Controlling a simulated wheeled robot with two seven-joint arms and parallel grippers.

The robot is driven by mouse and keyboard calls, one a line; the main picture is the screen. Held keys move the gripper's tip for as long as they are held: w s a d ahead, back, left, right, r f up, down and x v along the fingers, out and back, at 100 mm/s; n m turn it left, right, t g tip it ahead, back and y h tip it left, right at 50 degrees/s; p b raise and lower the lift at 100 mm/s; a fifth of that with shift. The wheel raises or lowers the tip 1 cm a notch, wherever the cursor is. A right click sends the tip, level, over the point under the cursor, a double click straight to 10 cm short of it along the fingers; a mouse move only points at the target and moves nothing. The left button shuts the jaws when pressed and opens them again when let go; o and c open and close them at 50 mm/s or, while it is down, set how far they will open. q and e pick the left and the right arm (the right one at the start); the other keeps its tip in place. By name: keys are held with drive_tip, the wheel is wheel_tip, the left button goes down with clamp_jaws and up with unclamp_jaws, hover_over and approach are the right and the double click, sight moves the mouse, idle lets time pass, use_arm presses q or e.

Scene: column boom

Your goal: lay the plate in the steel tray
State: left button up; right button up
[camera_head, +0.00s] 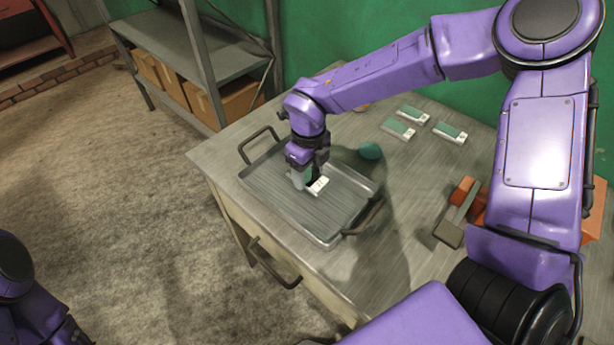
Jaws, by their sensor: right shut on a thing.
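The steel tray (347,222) lies on the metal workbench, with one dark handle at its back left and one at its front right. My right gripper (306,178) points down over the middle of the tray. It is shut on a small white and green plate (319,187), which is partly hidden by the fingers. The plate is at or just above the tray floor; I cannot tell whether it touches. Of my left arm, only a purple part shows at the lower left; its gripper is not in view.
Several similar green and white pieces (398,129) lie at the back right of the bench. An orange and grey tool (460,205) lies to the right. A shelf with cardboard boxes (180,84) stands behind left.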

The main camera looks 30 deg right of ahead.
sight(307, 175)
drive_tip(key=f, duration=0.3)
drive_tip(key=shift+w+f, duration=0.4)
drive_tip(key=shift+s, duration=0.1)
drive_tip(key=o, duration=1.6)
drive_tip(key=shift+f, duration=0.1)
wheel_tip(307, 175, up, 12)
drive_tip(key=shift+r, duration=0.2)
